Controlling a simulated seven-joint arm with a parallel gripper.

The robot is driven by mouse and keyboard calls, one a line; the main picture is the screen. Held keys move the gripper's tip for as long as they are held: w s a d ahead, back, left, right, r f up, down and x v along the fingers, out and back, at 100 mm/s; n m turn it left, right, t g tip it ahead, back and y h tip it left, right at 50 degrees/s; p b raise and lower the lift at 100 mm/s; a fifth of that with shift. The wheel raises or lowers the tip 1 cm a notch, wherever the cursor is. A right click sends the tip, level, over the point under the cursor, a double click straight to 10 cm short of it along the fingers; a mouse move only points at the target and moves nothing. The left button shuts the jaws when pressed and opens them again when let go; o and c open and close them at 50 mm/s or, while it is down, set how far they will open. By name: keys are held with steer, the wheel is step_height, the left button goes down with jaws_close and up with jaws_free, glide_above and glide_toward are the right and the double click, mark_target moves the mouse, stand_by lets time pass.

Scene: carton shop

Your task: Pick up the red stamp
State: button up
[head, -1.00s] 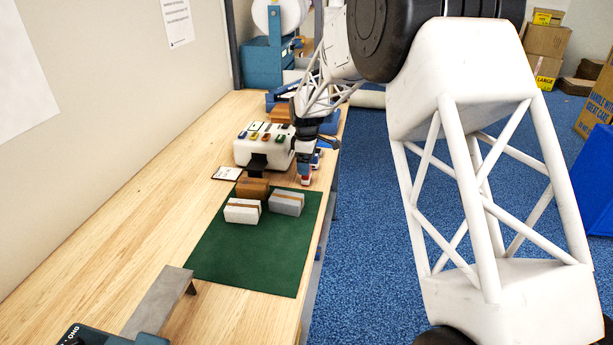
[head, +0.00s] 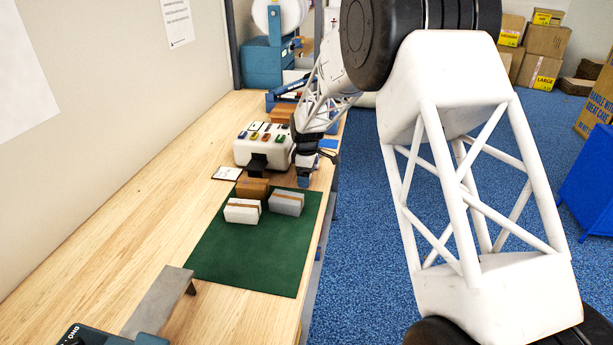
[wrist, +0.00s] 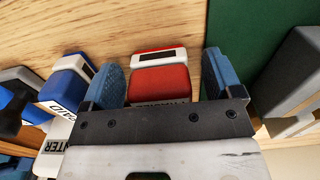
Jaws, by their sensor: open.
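The red stamp (wrist: 160,80), with a white band and a dark strip on it, lies between the two blue-padded fingers of my gripper (wrist: 162,68) in the wrist view. The fingers are open, one on each side of the stamp, with a gap visible at each side. The stamp's near end is hidden behind the gripper body. In the head view my gripper (head: 304,172) is low at the bench's right edge, beside the white stamp holder, and mostly hides the stamp.
The white multi-button machine (head: 258,150) stands left of my gripper.

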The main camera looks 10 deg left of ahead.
steer(key=c, duration=1)
steer(key=shift+r, duration=0.2)
steer(key=shift+c, duration=0.2)
steer(key=shift+r, duration=0.55)
step_height(320, 180, up, 2)
steer(key=shift+r, duration=0.1)
steer(key=s+d, duration=0.2)
steer(key=s, duration=0.3)
steer(key=s+d+r, duration=0.1)
steer(key=s+d, duration=0.1)
steer(key=s, duration=0.2)
steer(key=s+d, duration=0.2)
steer(key=s, duration=0.3)
steer(key=shift+s+d+r, duration=0.15)
steer(key=shift+s+d, duration=0.05)
steer(key=shift+s, duration=0.15)
